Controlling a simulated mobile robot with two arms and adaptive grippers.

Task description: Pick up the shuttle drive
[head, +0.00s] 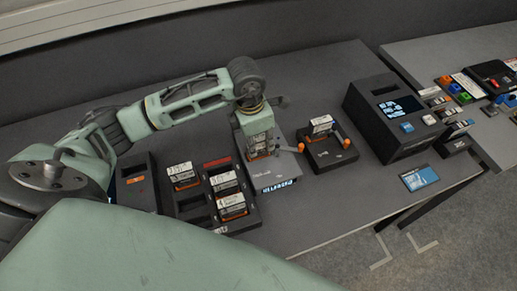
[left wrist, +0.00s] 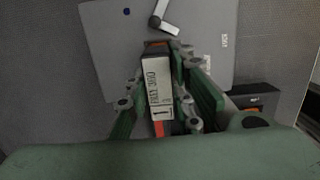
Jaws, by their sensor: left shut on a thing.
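My left gripper (head: 257,143) is shut on a dark drive with a white label and orange at its end, taken to be the shuttle drive (head: 259,141). In the left wrist view the drive (left wrist: 158,88) sits between the two green fingers (left wrist: 160,100), its label facing the camera; the label's wording is not clear to me. The gripper is above a flat grey box (head: 278,168), which fills the background of the left wrist view (left wrist: 115,45). Whether the drive touches the box cannot be told. My right gripper is not seen.
A dark slotted tray (head: 246,214) with several white-labelled drives stands left of the box. Right of it are a small black dock (head: 331,156) holding a labelled drive (head: 322,124) and a large black unit (head: 385,115) with a screen. The table's front right has free room.

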